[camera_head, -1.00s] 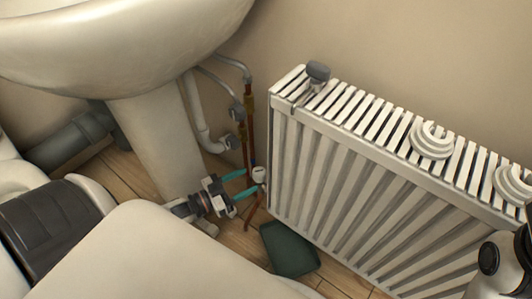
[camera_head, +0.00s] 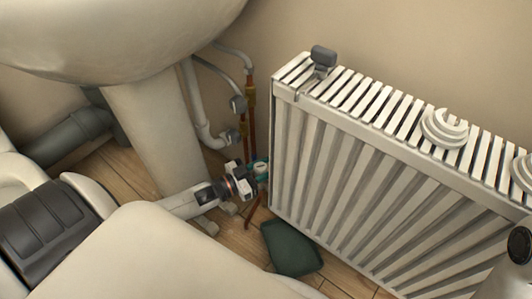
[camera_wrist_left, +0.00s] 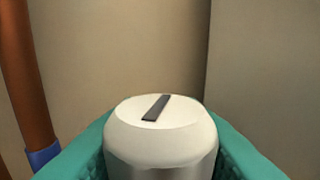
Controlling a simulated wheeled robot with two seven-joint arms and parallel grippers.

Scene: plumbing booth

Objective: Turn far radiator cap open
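The far radiator cap is a white, rounded knob (camera_head: 261,168) low at the radiator's left end. In the left wrist view it is large and upright, with a dark bar mark (camera_wrist_left: 156,108) on its flat top. My left gripper (camera_head: 262,170) has reached it, with one teal finger (camera_wrist_left: 85,150) on each side of the cap. No clear gap shows between fingers and cap, but I cannot tell whether they press on it. My right gripper is not in view.
The white radiator (camera_head: 360,170) stands to the right, with a grey fitting (camera_head: 323,56) and a white coil (camera_head: 444,128) on top. Copper pipes (camera_head: 252,125) rise close behind the cap. A sink pedestal (camera_head: 150,130) is to the left. A dark green object (camera_head: 291,248) lies on the floor.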

